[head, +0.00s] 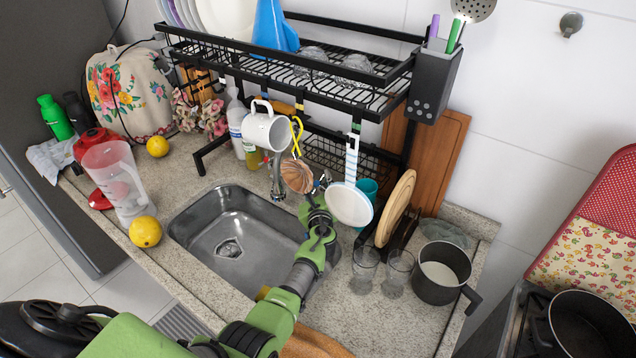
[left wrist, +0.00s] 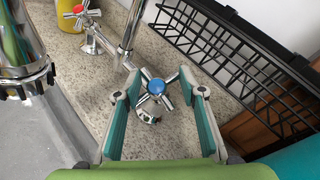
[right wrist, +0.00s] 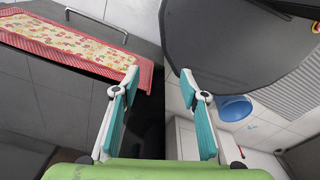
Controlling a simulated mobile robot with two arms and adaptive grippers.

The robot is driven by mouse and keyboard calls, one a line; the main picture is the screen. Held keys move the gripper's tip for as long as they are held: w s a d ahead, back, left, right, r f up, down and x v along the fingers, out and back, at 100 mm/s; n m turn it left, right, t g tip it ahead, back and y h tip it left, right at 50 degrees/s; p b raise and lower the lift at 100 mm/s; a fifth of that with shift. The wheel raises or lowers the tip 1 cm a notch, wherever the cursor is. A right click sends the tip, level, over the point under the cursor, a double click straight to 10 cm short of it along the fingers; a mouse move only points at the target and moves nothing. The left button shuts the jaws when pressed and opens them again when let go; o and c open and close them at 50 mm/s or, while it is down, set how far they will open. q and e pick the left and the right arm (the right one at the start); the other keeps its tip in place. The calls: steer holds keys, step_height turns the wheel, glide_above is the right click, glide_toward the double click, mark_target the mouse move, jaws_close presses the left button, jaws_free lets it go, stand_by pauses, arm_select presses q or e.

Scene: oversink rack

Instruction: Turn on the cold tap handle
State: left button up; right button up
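The cold tap handle (left wrist: 157,87) is a chrome cross handle with a blue cap. In the left wrist view it sits between the two spread fingers of my left gripper (left wrist: 162,98). The fingers are open, one on each side; I cannot tell whether either touches it. A second chrome handle (left wrist: 80,12) with a red cap stands at upper left, beyond the chrome spout (left wrist: 131,25). In the head view my left gripper (head: 318,192) reaches behind the sink, below the hanging utensils. My right gripper (right wrist: 160,88) is open and empty, away from the sink.
A black dish rack (head: 290,75) stands over the sink (head: 215,242). Glasses (head: 364,271) and a dark pot (head: 440,288) stand to the right.

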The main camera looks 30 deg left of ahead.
arm_select(q)
steer(key=o, duration=0.4)
steer(key=shift+s+d+f, duration=0.15)
steer(key=shift+f, duration=0.25)
steer(key=shift+r, duration=0.2)
